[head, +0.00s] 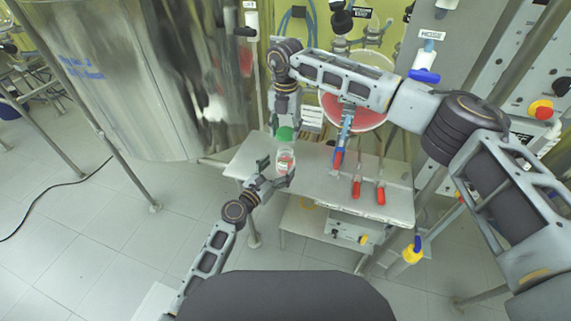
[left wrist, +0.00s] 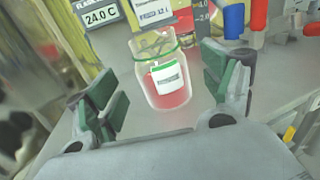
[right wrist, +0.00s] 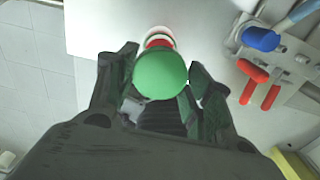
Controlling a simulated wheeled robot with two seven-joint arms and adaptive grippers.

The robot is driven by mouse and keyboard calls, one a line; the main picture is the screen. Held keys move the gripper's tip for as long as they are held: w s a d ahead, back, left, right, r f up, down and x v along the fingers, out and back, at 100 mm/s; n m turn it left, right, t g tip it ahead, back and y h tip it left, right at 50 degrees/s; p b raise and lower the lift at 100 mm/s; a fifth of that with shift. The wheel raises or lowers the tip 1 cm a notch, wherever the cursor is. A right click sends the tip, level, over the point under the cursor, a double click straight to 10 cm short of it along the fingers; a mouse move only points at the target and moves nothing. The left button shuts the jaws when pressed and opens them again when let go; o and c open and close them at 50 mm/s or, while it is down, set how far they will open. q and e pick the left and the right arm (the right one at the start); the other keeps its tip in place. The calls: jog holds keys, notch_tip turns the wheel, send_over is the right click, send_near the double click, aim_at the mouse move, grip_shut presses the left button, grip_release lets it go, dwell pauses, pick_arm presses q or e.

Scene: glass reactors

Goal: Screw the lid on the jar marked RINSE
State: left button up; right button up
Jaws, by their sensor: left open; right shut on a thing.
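The glass jar (head: 285,163) stands upright on the grey bench, with red liquid inside and a green-edged white label. The left wrist view shows the jar (left wrist: 165,85) between my left fingers, apart from both; its label is too small to read. My left gripper (head: 271,176) is open around the jar's near side. My right gripper (head: 285,122) points down above the jar, shut on the green lid (head: 285,133). In the right wrist view the lid (right wrist: 160,73) is between the fingers and partly covers the jar below. A gap shows between lid and jar.
A temperature display (left wrist: 101,16) stands behind the jar. A steel vessel (head: 150,90) is at left.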

aim_at(280, 165)
pick_arm(q)
jog(key=shift+x, duration=2.15)
jog(key=c, duration=1.5)
jog(key=shift+c, duration=0.4)
pick_arm(e)
jog(key=shift+f, duration=2.5)
jog(key=shift+f, duration=0.85)
jog(key=shift+f, duration=0.55)
